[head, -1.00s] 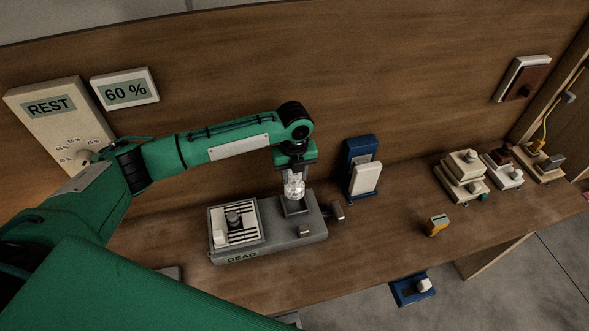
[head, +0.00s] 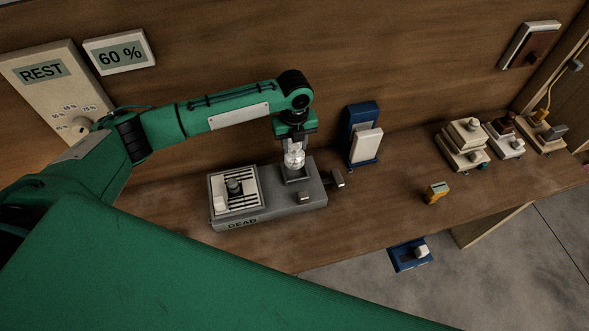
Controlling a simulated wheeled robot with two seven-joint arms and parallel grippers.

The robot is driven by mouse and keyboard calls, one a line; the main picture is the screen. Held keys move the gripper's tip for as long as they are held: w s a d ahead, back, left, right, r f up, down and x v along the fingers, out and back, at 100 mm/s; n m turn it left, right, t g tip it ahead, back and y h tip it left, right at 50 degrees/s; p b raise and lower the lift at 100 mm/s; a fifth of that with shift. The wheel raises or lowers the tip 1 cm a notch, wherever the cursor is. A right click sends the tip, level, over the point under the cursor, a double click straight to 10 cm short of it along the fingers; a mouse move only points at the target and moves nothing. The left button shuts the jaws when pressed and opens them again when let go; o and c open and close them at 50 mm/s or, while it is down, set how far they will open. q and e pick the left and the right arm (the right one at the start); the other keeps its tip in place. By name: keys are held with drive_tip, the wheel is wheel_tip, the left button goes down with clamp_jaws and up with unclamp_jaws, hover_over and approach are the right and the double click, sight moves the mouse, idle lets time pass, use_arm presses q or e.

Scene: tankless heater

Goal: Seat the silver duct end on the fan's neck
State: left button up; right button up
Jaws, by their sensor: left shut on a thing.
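My left gripper (head: 294,143) points down over the bench, shut on the crinkled silver duct end (head: 294,158). The duct end is upright, directly above the square dark neck (head: 298,174) at the right of the grey fan unit (head: 265,218), marked DEAD. Its lower edge is very close to the neck or at its opening; I cannot tell whether it touches or sits inside. My right gripper is out of view.
The fan unit has a slatted pale panel (head: 246,202) with a dark knob. A blue holder with a white block (head: 364,147) stands behind right. An orange item (head: 436,192) and several stacked boxes (head: 462,145) are farther right.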

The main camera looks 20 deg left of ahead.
sight(294, 157)
use_arm(q)
drive_tip(key=shift+f, duration=0.15)
drive_tip(key=shift+f+b, duration=0.35)
drive_tip(key=shift+f, duration=1.1)
drive_tip(key=shift+f, duration=0.25)
drive_tip(key=shift+f, duration=0.6)
drive_tip(key=shift+f+b, duration=0.4)
drive_tip(key=shift+f, duration=0.15)
idle(0.8)
drive_tip(key=o, duration=1.2)
